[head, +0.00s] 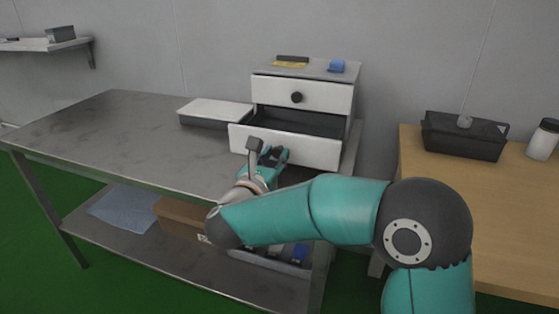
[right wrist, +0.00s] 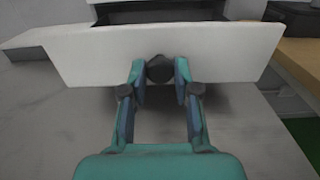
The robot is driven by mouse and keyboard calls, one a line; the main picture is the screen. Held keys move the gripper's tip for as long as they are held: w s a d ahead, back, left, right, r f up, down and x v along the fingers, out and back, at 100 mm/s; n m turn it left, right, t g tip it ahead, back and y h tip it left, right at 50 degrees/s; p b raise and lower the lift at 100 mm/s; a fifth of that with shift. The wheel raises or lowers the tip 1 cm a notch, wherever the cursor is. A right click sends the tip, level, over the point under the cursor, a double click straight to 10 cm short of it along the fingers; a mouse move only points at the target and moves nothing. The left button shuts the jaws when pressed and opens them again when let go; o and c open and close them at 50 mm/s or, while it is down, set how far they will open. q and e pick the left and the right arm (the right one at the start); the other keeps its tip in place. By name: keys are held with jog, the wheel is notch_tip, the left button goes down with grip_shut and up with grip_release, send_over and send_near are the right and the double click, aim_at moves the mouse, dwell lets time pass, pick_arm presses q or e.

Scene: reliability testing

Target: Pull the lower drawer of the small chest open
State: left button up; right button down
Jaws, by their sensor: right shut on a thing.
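The small chest (head: 352,95) is grey with white drawer fronts and stands on the metal table. Its upper drawer (head: 320,95) is shut and has a dark round knob (head: 297,97). The lower drawer (head: 315,150) stands pulled out, and its dark inside shows behind the white front. My right gripper (head: 272,156) is at the front of this drawer. In the right wrist view its fingers (right wrist: 160,72) are closed around the lower drawer's dark round knob (right wrist: 159,69). In the head view the gripper hides that knob. My left gripper is not in view.
A flat grey box with a white lid (head: 216,107) lies left of the chest on the metal table (head: 110,130). A blue block (head: 337,66) and a yellow-black item (head: 291,62) lie on the chest. A wooden table (head: 510,195) at right holds a black basket (head: 463,137) and a white jar (head: 543,140).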

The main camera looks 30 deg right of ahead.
jog(key=shift+r, duration=0.1)
jog(key=c, duration=0.9)
grip_release()
jog(key=shift+s, duration=0.1)
jog(key=v, duration=1.2)
jog(key=shift+a, duration=0.1)
